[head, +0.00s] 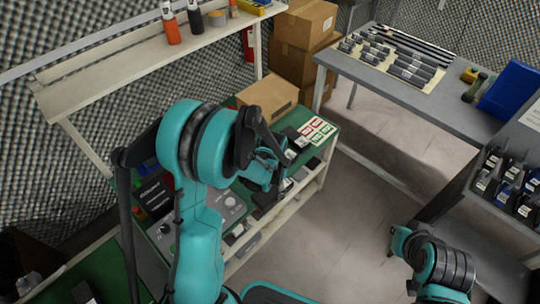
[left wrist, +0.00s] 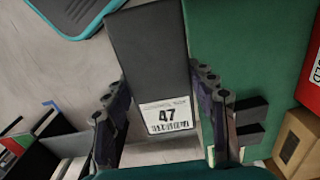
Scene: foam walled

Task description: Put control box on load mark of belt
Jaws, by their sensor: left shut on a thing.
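My left gripper (head: 268,165) is over the green-topped bench in the head view, partly hidden by my arm. In the left wrist view its two dark fingers (left wrist: 165,118) are shut on a dark box (left wrist: 150,55) with a white label reading 47. I cannot tell for sure whether this is the control box. A grey panel with a knob (head: 230,207) shows on the bench beside my left arm. I cannot make out the belt or its load mark. My right arm is at the lower right, but its gripper is not in view.
A cardboard box (head: 268,97) and a card with red and green squares (head: 318,130) are on the green bench (head: 328,150). A shelf (head: 120,62) stands behind. A grey table (head: 400,85) with dark parts is at upper right. Floor (head: 340,225) between is clear.

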